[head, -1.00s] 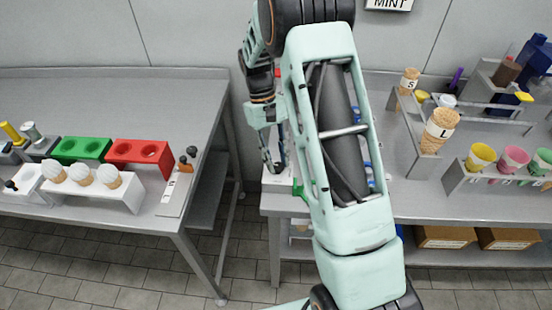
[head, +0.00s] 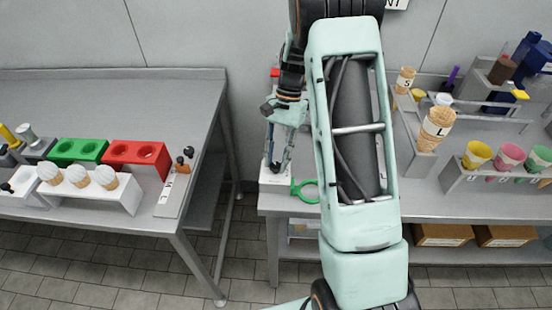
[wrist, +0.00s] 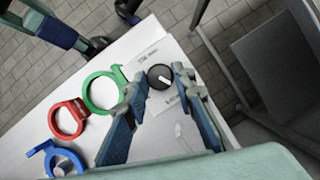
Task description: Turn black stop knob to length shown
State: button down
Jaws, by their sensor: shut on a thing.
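The black stop knob (wrist: 159,76) is a round dial with a white pointer line, set on a white panel (wrist: 146,50) with small printed marks that I cannot read. In the wrist view the pointer slants down to the right. My gripper (wrist: 157,84) has one fingertip on each side of the knob and is shut on it. In the head view my gripper (head: 274,166) points down at the left end of the right bench, over the white panel (head: 268,177). The knob there is mostly hidden by the fingers.
Green (wrist: 104,90), red (wrist: 68,120) and blue (wrist: 62,160) rings stand beside the panel. The right bench (head: 385,205) also holds cones and coloured cups (head: 478,155). A gap separates it from the left bench (head: 120,100), which holds a white cone rack (head: 122,200).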

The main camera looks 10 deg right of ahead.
jog(key=m+t+y, duration=0.1)
jog(key=m, duration=0.3)
jog(key=shift+s+d+m, duration=0.1)
jog(key=shift+s+m, duration=0.05)
jog(key=shift+m, duration=0.25)
jog(key=shift+t, duration=0.3)
jog(key=c, duration=1.6)
grip_release()
jog(key=v, duration=1.2)
jog(key=shift+d+f, duration=0.1)
jog(key=shift+d, duration=0.05)
